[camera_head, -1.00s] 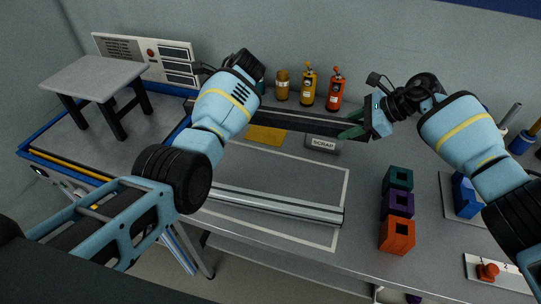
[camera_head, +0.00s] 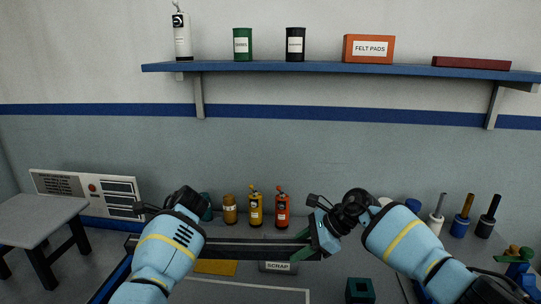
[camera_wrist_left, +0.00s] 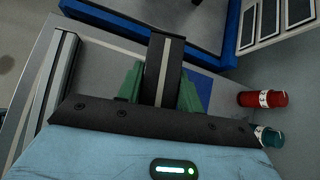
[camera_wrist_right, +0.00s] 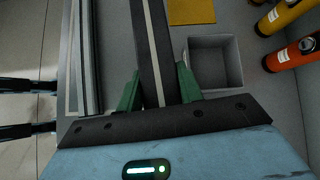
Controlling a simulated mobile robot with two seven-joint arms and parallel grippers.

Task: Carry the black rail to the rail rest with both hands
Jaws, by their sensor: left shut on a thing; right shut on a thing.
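The black rail (camera_head: 255,249) runs roughly level across the head view between my two arms, above the bench. My right gripper (camera_head: 310,245) is shut on its right part, with green fingers on both sides. The right wrist view shows the rail (camera_wrist_right: 144,40) between the fingers (camera_wrist_right: 157,88). My left gripper is hidden by its own arm in the head view. The left wrist view shows its green fingers (camera_wrist_left: 160,88) shut on the rail (camera_wrist_left: 177,60) near an end. I cannot tell which thing is the rail rest.
A grey scrap bin (camera_head: 278,267) and a yellow sheet (camera_head: 216,267) lie beside the rail. Several bottles (camera_head: 255,208) stand behind it. A silver bar (camera_wrist_left: 58,85) lies alongside. A grey stool-like table (camera_head: 35,218) stands left. A blue shelf (camera_head: 340,69) hangs above.

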